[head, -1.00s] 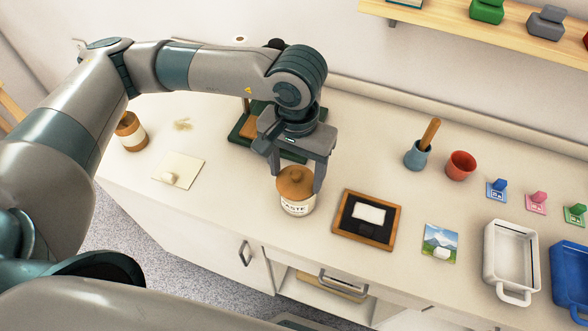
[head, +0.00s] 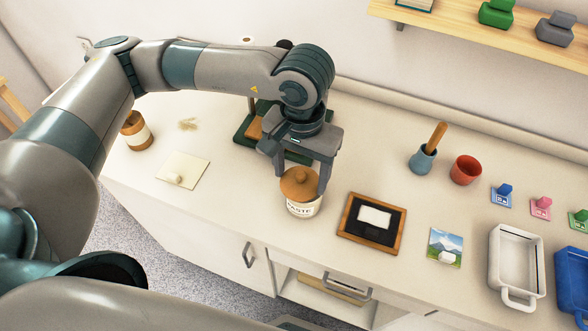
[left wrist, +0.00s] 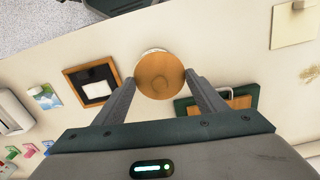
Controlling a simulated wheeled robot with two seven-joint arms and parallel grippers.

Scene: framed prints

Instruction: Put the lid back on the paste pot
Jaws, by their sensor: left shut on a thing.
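The paste pot (head: 303,208), a white jar with a PASTE label, stands upright on the counter. Its round brown wooden lid (head: 300,184), with a knob, sits at the pot's mouth and looks level; I cannot tell if it is fully seated. My left gripper (head: 301,178) points down from above and is shut on the lid, one finger on each side. In the left wrist view the lid (left wrist: 159,76) lies between the fingertips (left wrist: 160,78), and a sliver of pale pot rim shows past its edge. My right gripper is not in view.
A wood-framed board (head: 372,223) lies close right of the pot. A green press-like stand (head: 243,127) is behind the gripper. Left are a brown-and-white jar (head: 136,131) and a cream sheet (head: 194,172). Farther right stand cups, stamps and a white tray (head: 515,266).

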